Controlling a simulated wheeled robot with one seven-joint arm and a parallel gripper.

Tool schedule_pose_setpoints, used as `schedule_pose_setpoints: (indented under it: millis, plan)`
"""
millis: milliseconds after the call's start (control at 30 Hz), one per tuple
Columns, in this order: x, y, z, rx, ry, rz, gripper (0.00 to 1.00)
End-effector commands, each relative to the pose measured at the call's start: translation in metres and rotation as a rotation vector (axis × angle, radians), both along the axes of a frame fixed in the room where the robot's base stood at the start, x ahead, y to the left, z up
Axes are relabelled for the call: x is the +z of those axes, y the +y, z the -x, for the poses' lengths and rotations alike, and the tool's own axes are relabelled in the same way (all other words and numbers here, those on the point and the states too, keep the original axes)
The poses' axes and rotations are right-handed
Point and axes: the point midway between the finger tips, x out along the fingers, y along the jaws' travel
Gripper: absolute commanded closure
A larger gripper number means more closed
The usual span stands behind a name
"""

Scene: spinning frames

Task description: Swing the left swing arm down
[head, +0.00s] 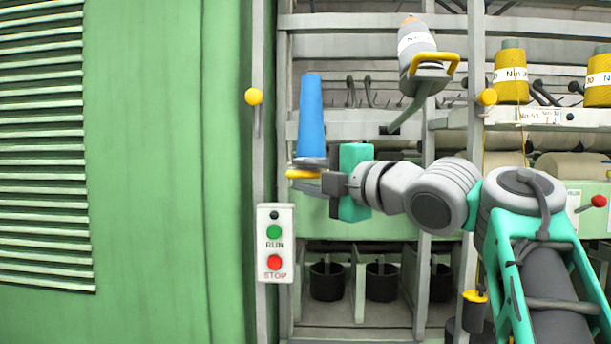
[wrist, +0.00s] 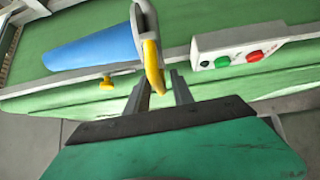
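The left swing arm has a yellow handle (head: 303,173) and carries an upright blue cone (head: 311,112). It sits lower than the right-hand swing arm. In the wrist view its yellow handle (wrist: 153,68) and the blue cone (wrist: 92,47) show beyond the fingers. My gripper (head: 318,181) is at this handle. In the wrist view my gripper (wrist: 162,88) has its fingers apart, with the handle end between them and a gap on the right finger's side. Whether the left finger touches the handle is unclear. The arm's pivot is mostly hidden behind my gripper.
A run/stop box (head: 275,243) hangs just below my gripper. A green panel (head: 150,150) fills the left. Yellow yarn cones (head: 511,75) stand at right.

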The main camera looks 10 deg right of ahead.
Motion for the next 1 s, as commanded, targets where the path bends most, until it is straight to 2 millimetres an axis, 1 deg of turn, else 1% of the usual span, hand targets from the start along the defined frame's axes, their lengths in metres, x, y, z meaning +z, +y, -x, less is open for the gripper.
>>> schedule_pose_setpoints:
  millis: [333,467,600,700,833,1000]
  plan:
    - [0.000,-0.002,0.003,-0.001,-0.001,0.002,0.66]
    - [0.000,-0.013,0.018,-0.007,-0.002,0.002,0.66]
    - [-0.001,-0.028,0.043,-0.008,-0.001,0.001,0.66]
    - [-0.001,-0.036,0.056,-0.006,-0.002,0.002,0.66]
    - [-0.002,-0.040,0.066,-0.002,-0.001,0.001,0.66]
    - [-0.002,-0.040,0.067,0.001,0.000,0.000,0.66]
